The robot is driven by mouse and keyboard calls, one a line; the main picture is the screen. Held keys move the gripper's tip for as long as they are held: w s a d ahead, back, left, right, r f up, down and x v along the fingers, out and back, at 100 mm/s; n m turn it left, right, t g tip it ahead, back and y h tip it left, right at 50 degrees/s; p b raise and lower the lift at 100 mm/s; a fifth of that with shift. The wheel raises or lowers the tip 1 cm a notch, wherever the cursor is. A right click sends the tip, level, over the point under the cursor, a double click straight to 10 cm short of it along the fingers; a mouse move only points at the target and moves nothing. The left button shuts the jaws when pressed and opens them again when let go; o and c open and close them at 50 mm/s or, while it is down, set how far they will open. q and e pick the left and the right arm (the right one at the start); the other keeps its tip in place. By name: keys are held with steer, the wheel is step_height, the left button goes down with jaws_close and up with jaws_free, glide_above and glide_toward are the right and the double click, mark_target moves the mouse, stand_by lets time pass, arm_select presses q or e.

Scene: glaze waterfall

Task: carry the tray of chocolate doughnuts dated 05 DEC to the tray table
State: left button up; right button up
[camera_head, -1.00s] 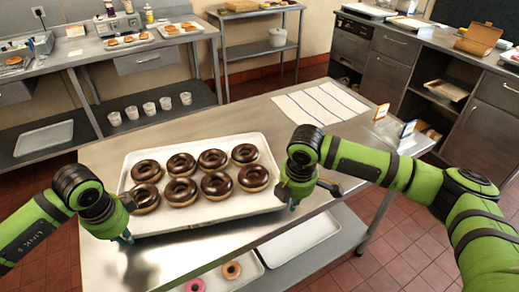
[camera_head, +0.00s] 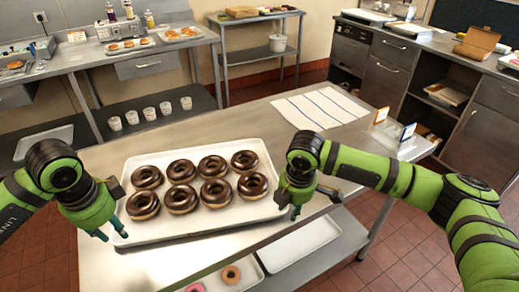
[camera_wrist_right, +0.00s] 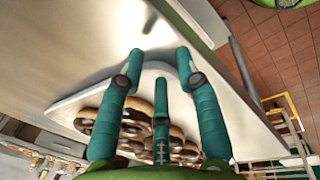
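A white tray (camera_head: 228,229) lies on the metal table, holding several chocolate-glazed ring doughnuts (camera_head: 213,192) in two rows. No date label is legible on it. My left gripper (camera_head: 109,232) is at the tray's front left corner, its fingers apart and nothing seen between them. My right gripper (camera_head: 296,207) is at the tray's right end, near the front right corner. In the right wrist view, its teal fingers (camera_wrist_right: 160,72) are spread around the corner of the tray (camera_wrist_right: 70,107); whether they touch it is unclear. Which table is the tray table is not marked.
A striped cloth (camera_head: 320,107) lies on the table behind right, with small cards (camera_head: 407,133) beside it. A lower shelf (camera_head: 342,234) holds more trays, one with doughnuts (camera_head: 231,274). A side table (camera_head: 255,51) and counters stand behind.

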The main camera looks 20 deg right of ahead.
steer(key=shift+r, duration=0.25)
arm_select(q)
steer(key=r, duration=0.4)
steer(key=shift+s+r, duration=0.3)
steer(key=shift+s, duration=0.05)
arm_select(e)
step_height(320, 180, up, 11)
steer(key=s, duration=0.1)
steer(key=shift+s+r, duration=0.15)
steer(key=shift+s, duration=0.25)
